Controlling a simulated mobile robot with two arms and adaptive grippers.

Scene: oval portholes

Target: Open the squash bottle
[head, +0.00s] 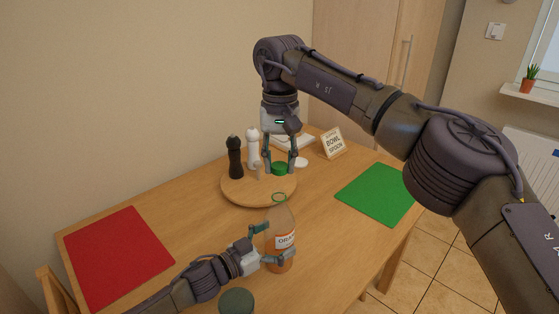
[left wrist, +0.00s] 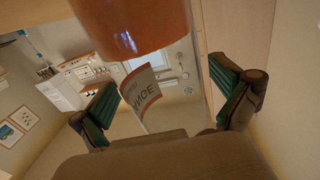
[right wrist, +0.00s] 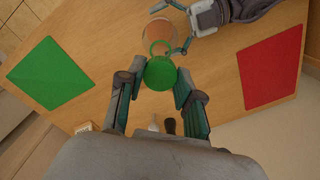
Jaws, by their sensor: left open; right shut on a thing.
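The squash bottle (head: 281,222) is clear with orange drink and a white and orange label, standing upright on the table; a green ring (head: 279,197) is at its open top. Its orange body shows close up in the left wrist view (left wrist: 130,25). My left gripper (head: 276,243) is open, its fingers on either side of the bottle; I cannot tell if they touch it. My right gripper (head: 280,166) is shut on the green cap (head: 279,169), held apart from the bottle. The cap also shows between its fingers in the right wrist view (right wrist: 160,73).
A round wooden board (head: 240,190) behind the bottle bears a dark mill (head: 235,160) and a white mill (head: 253,148). A red mat (head: 117,255) lies left, a bare green mat (head: 377,193) right. A sign (head: 333,142) stands at the back.

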